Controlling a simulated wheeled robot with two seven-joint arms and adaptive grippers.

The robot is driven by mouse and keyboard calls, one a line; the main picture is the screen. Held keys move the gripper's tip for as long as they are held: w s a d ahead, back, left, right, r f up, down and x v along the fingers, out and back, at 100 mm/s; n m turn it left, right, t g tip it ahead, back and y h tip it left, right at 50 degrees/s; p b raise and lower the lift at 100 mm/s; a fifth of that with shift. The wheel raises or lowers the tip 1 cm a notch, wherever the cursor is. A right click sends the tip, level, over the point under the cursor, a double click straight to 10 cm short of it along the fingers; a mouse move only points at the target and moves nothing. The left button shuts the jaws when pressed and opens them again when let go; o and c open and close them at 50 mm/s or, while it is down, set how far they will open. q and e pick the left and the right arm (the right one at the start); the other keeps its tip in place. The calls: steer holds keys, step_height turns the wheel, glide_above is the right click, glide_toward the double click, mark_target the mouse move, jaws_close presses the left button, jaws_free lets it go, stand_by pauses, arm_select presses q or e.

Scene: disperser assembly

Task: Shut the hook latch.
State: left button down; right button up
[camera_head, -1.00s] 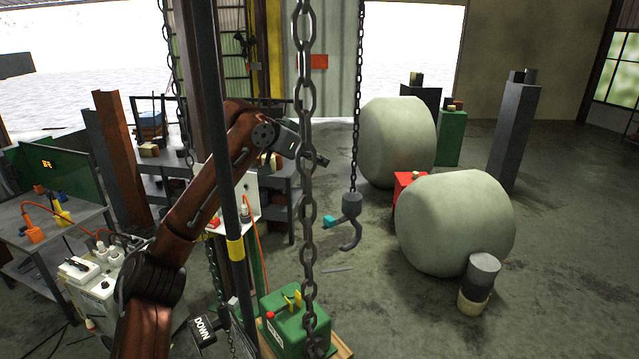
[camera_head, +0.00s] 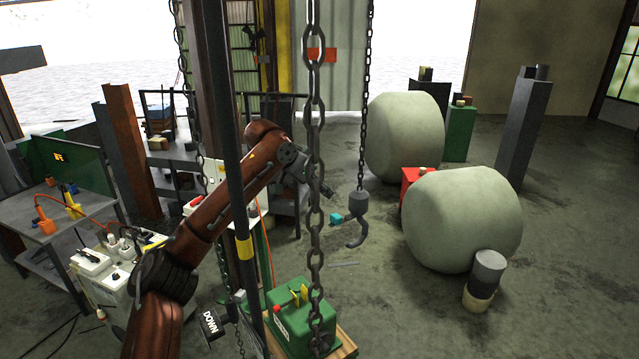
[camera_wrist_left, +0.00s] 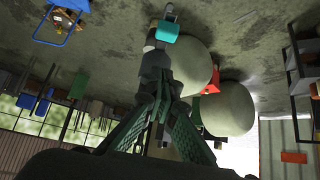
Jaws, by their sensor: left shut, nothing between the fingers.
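The dark grey hook (camera_head: 358,236) hangs from a chain in the middle of the head view, its opening toward the left. Its small teal latch (camera_head: 337,217) sticks out to the left of the hook's upper part. The latch also shows near the top of the left wrist view (camera_wrist_left: 167,31). My left gripper (camera_head: 327,191) is shut and empty, just above and left of the hook's top block. In the left wrist view its fingertips (camera_wrist_left: 156,62) point at the latch and partly cover the hook. Whether they touch it I cannot tell. My right gripper is out of view.
A nearer hanging chain (camera_head: 315,150) and a dark post (camera_head: 232,150) stand in front of my left arm. Two large pale rounded blocks (camera_head: 463,222) stand right of the hook. A green box (camera_head: 300,318) is below. The floor beneath the hook is mostly clear.

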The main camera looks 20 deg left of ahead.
mark_target(338, 215)
arm_select(q)
steer(key=f, duration=0.2)
steer(key=w+d+f+p, duration=0.1)
steer(key=f, duration=0.1)
steer(key=w+f+p, duration=0.1)
steer(key=f, duration=0.1)
steer(key=shift+w+d, duration=0.1)
steer(key=shift+d, duration=0.15)
steer(key=shift+a+f+p, duration=0.15)
steer(key=shift+f+p, duration=0.2)
steer(key=shift+f, duration=0.25)
